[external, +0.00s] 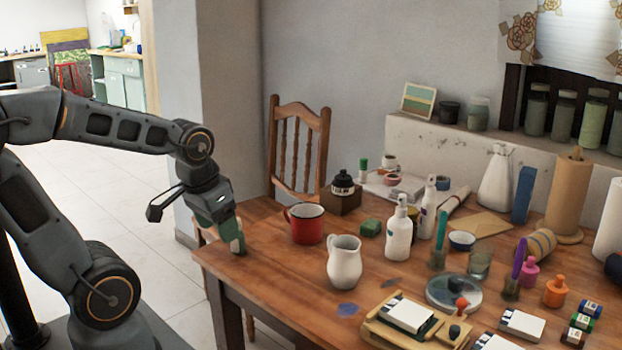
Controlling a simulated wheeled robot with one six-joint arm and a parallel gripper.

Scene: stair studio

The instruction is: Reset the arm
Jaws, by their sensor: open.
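My arm reaches in from the left, and my gripper (236,246) points down at the left edge of the wooden table (262,262). The gripper is open, and I see nothing held in it. Its fingertips are close to the tabletop, but I cannot tell whether they touch it. A red mug (306,226) stands just right of the gripper, apart from it. A white pitcher (344,264) stands further right and nearer the camera.
Open tiled floor (170,255) lies left of the table.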

